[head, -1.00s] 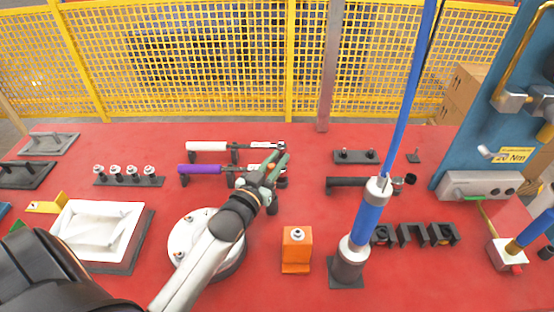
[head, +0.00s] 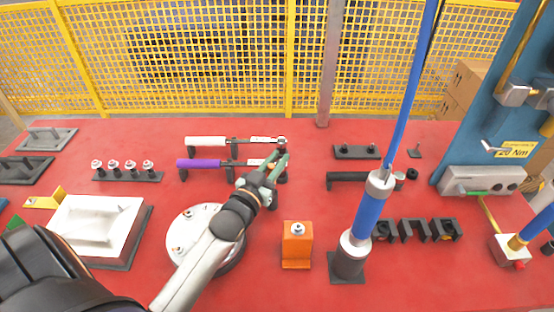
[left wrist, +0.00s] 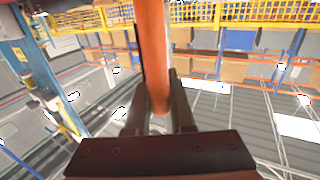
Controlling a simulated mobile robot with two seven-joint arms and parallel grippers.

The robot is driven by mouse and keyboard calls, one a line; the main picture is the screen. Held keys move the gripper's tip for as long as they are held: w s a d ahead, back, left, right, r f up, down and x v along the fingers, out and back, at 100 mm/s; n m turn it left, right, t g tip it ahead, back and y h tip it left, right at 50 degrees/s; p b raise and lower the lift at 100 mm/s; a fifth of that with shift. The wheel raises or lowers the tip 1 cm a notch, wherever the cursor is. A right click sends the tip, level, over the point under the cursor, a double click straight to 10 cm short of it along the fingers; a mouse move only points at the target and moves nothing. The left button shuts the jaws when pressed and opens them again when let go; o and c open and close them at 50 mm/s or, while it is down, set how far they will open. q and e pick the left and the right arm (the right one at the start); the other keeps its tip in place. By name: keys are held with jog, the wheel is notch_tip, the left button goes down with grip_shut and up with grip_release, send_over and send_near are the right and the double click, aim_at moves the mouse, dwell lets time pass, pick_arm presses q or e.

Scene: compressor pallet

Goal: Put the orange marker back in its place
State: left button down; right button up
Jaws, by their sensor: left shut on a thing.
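My left gripper (head: 275,168) is over the middle of the red table, near the right ends of the white-handled and purple-handled tools. In the left wrist view my left gripper (left wrist: 160,115) is shut on the orange marker (left wrist: 154,60), a long orange cylinder between its two fingers. The marker runs up out of the top of that picture. A green marker-like stick (head: 478,193) lies on a grey box (head: 460,180) at the right. My right gripper is not in view.
A white-handled tool (head: 205,141) and a purple-handled tool (head: 200,163) lie in black holders. A white round flange (head: 185,240), an orange block (head: 297,250) and a blue upright tool (head: 366,215) stand in front. A yellow mesh fence (head: 200,60) closes the back.

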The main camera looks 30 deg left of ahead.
pick_arm(q)
jog(key=shift+f+b, duration=0.45)
jog(key=shift+f, duration=0.25)
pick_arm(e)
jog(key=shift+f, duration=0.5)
pick_arm(q)
jog(key=c, duration=0.7)
grip_release()
jog(key=shift+r, duration=0.1)
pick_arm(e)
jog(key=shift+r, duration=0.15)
